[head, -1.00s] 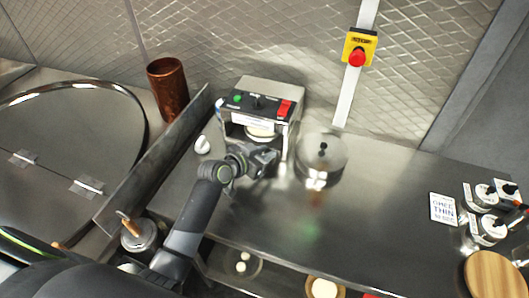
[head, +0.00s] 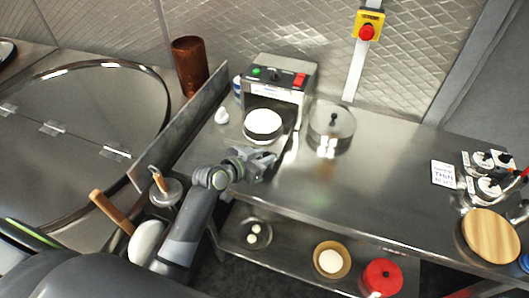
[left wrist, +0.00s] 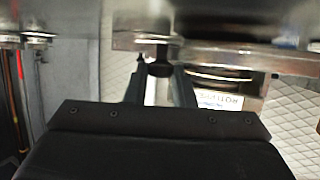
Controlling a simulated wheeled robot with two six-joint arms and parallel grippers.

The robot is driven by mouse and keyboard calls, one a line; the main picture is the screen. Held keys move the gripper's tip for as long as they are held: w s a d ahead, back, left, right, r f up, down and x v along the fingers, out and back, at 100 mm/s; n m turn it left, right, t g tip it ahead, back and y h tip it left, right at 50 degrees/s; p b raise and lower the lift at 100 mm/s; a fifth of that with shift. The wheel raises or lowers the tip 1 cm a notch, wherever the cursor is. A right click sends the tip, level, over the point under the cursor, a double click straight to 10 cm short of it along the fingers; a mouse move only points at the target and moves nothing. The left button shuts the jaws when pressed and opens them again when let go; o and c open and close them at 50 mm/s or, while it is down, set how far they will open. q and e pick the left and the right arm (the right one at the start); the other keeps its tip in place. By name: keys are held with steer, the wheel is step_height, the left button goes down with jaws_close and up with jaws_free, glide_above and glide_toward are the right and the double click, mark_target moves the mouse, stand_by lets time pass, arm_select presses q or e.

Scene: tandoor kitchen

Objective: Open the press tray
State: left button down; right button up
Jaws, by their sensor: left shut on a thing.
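The press (head: 278,80) is a boxy metal machine with a green and a red button, against the back wall. Its press tray (head: 283,143) is out in front of the housing, with a round white disc (head: 263,124) on it in the open. My left gripper (head: 268,158) is at the tray's front edge. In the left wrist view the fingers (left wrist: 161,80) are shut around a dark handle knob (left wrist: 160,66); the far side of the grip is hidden. My right gripper is not in view.
A lidded round metal pot (head: 332,125) stands close to the right of the press. A metal divider (head: 180,130) and copper cup (head: 189,66) are at left. A wooden board (head: 490,236) lies far right. The counter's middle right is clear.

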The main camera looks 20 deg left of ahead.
arm_select(q)
steer(key=shift+s, duration=0.2)
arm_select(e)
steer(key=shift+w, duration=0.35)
arm_select(q)
steer(key=c, duration=1.2)
jaws_free()
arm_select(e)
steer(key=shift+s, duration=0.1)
arm_select(q)
steer(key=shift+s, duration=0.15)
steer(key=shift+s+a, duration=0.15)
steer(key=b+v, duration=0.2)
steer(key=v, duration=1.5)
steer(key=shift+b, duration=0.3)
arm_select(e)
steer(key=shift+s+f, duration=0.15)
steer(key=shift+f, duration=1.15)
